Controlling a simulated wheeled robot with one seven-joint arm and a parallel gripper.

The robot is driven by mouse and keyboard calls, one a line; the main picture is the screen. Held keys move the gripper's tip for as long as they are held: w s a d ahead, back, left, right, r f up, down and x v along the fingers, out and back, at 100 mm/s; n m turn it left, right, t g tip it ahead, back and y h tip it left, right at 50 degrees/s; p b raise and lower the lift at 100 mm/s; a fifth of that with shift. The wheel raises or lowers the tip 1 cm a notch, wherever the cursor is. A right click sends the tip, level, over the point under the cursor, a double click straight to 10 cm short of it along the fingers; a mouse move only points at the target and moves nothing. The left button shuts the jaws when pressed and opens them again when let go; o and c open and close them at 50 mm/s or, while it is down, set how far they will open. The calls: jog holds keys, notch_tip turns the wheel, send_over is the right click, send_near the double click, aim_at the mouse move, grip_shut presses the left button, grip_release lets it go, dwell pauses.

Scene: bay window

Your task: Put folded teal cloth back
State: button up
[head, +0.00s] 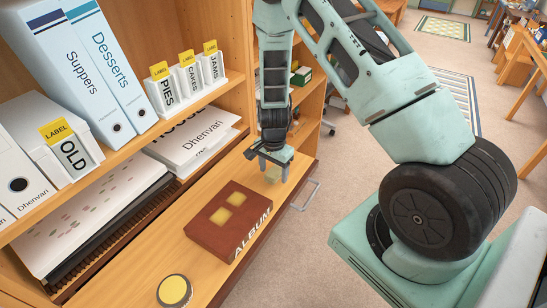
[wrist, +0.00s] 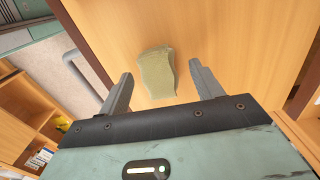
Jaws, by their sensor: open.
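A small olive-yellow folded piece (wrist: 157,74), which may be the cloth, lies on the wooden surface in the wrist view. It looks khaki rather than teal. In the head view it is partly hidden below my gripper (head: 274,168). My gripper is open, and in the wrist view its fingers (wrist: 161,72) stand apart on either side of the piece. Whether they reach down to its height I cannot tell. No other folded cloth is clear in either view.
A brown album (head: 214,243) lies on the pull-out board (head: 140,285), nearer than my gripper. A round yellow-topped tin (head: 174,291) is at the front. Shelves at left hold binders (head: 60,75), labelled boxes and papers. A metal handle (head: 305,196) sticks out at the board's right edge.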

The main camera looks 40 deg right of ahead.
notch_tip(320, 180, up, 17)
jog(key=b, duration=0.2)
